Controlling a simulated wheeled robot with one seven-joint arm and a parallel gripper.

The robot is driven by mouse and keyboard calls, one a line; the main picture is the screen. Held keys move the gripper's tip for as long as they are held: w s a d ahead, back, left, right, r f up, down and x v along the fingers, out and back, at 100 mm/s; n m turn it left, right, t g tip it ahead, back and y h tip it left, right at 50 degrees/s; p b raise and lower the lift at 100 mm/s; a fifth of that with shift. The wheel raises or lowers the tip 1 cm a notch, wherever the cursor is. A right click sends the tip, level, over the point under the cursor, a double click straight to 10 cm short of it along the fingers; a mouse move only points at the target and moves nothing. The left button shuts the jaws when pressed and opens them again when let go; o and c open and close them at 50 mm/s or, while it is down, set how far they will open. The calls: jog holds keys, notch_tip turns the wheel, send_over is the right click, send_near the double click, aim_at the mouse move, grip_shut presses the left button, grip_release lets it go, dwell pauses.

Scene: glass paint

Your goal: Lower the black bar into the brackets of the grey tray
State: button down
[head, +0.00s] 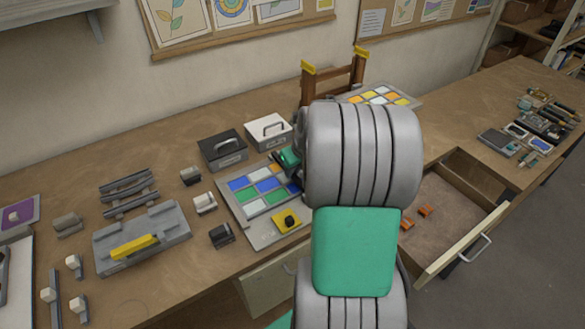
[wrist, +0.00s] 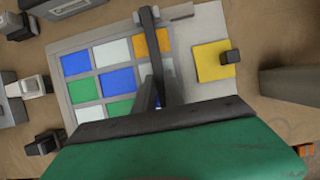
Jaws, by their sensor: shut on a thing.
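The grey tray (head: 270,239) lies on the bench with blue, green, white and orange panes in its grid; it also shows in the wrist view (wrist: 205,95). My gripper (head: 291,160) is over the tray's far right part, largely hidden by my arm in the head view. In the wrist view a long dark bar (wrist: 149,42) extends out from my gripper (wrist: 157,98) across the panes, and the gripper is shut on it. The bar's far end is by a light grey block at the tray's edge. I cannot tell whether the bar touches the tray or its brackets.
A yellow plate with a black knob (head: 289,221) is on the tray's near part. Black (head: 222,149) and white (head: 269,131) handled boxes stand behind. A grey fixture with a yellow bar (head: 135,247) is left. An open drawer (head: 450,215) is right.

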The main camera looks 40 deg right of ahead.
jog(key=c, duration=1.3)
grip_release()
jog(key=shift+f, duration=0.1)
jog(key=shift+r+p, duration=3.15)
jog(key=shift+r, duration=0.35)
